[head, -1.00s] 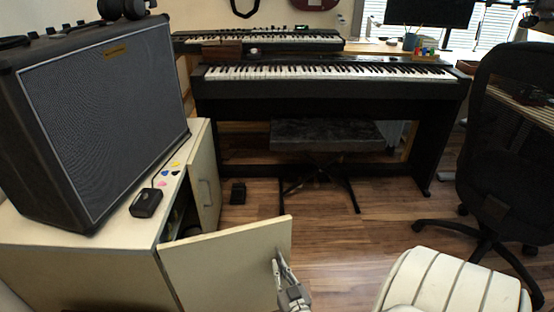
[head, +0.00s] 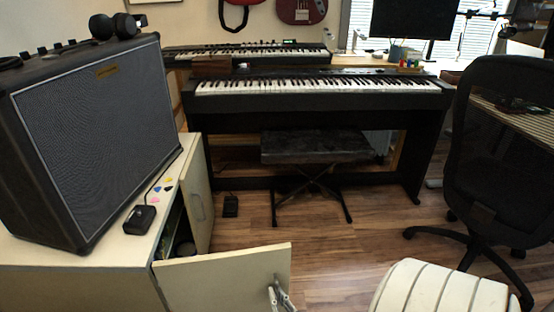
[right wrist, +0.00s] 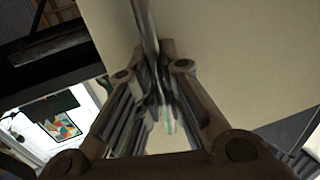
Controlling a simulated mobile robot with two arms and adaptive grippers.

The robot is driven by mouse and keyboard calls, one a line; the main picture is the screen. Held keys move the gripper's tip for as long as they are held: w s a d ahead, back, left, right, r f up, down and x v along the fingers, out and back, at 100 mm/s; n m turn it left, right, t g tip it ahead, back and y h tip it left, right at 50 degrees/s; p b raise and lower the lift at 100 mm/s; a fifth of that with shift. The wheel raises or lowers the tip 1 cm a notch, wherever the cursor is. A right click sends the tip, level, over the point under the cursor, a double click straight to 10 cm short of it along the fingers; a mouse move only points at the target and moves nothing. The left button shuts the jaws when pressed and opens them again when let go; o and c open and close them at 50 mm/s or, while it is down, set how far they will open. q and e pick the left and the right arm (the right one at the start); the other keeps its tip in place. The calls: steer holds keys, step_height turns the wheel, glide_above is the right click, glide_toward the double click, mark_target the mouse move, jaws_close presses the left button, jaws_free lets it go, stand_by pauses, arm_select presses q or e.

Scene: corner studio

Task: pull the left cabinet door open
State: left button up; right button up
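The left cabinet door (head: 225,278) is the near cream panel. It stands swung well out from the cabinet (head: 60,285), reaching right across the floor. My right gripper (head: 279,297) is at its metal handle (head: 272,296), near the door's free edge at the bottom of the head view. In the right wrist view, the fingers (right wrist: 160,88) are closed around the handle bar (right wrist: 146,30), with the door panel (right wrist: 235,60) behind. Some dark contents show through the cabinet opening (head: 178,232). My left gripper is not in view.
The other cabinet door (head: 198,200) stands partly open at the far end. An amplifier (head: 100,140) and a small black box (head: 140,219) sit on the cabinet. A white ribbed seat (head: 440,290) is right of my gripper, an office chair (head: 500,150) beyond. Wooden floor (head: 335,255) lies between.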

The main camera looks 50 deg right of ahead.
steer(key=o, duration=0.5)
steer(key=shift+s, duration=0.1)
